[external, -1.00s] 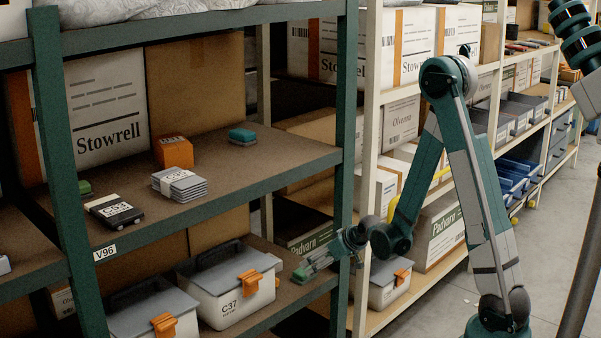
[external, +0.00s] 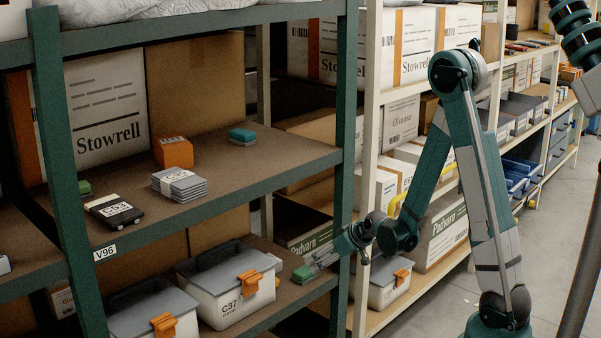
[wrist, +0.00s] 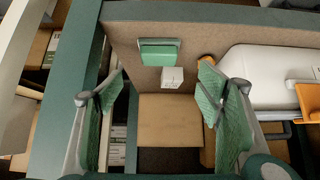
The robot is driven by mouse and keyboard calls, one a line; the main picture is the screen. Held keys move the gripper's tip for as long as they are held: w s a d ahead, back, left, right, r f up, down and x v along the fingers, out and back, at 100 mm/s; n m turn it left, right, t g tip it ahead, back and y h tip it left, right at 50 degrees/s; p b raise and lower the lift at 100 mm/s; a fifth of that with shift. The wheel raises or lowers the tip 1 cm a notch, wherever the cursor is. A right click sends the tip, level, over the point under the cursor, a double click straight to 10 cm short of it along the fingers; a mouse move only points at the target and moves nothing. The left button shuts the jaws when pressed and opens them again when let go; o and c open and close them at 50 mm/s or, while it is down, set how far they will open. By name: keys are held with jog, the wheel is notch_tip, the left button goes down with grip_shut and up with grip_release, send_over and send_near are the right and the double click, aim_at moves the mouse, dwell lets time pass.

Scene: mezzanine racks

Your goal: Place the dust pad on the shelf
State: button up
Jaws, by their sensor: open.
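A green block (wrist: 160,51), likely the dust pad, lies on the lower shelf (wrist: 135,32) in the wrist view. A small white block or tag (wrist: 172,77) is right beside it; I cannot tell whether they are joined. My gripper (wrist: 155,98) is open, its two green-lined fingers apart at left and right, with the green block ahead of the gap and nothing visibly held. In the external view my gripper (external: 316,264) is low at the right end of the lower shelf, beside the tote. The middle shelf (external: 255,172) is above it.
A white tote (external: 232,290) with an orange latch stands close by; it is right of my gripper in the wrist view (wrist: 262,75). The middle shelf holds a teal stack (external: 242,136), an orange box (external: 173,152), grey pads (external: 180,185) and a black case (external: 114,210). Its right front is clear.

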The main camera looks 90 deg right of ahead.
dwell(0.4)
jog(key=w+a+r+n+y, duration=0.1)
jog(key=w+a+r, duration=0.35)
jog(key=a, duration=0.55)
jog(key=w+a+r+n+t+y, duration=0.1)
jog(key=w+a+r+n, duration=0.1)
jog(key=w+a+r, duration=0.5)
jog(key=w+a+r+n+y, duration=0.1)
jog(key=a+r, duration=0.3)
jog(key=a, duration=0.8)
jog(key=s+a+r+n+y, duration=0.1)
jog(key=s+a+r, duration=0.2)
jog(key=a, duration=0.7)
jog(key=s+a+r+n+y, duration=0.1)
jog(key=s+a, duration=0.4)
jog(key=a, duration=0.5)
jog(key=s+a+r+n+y, duration=0.1)
jog(key=s+a+r+n, duration=0.2)
jog(key=a, duration=0.7)
jog(key=v, duration=0.3)
jog(key=shift+a, duration=0.15)
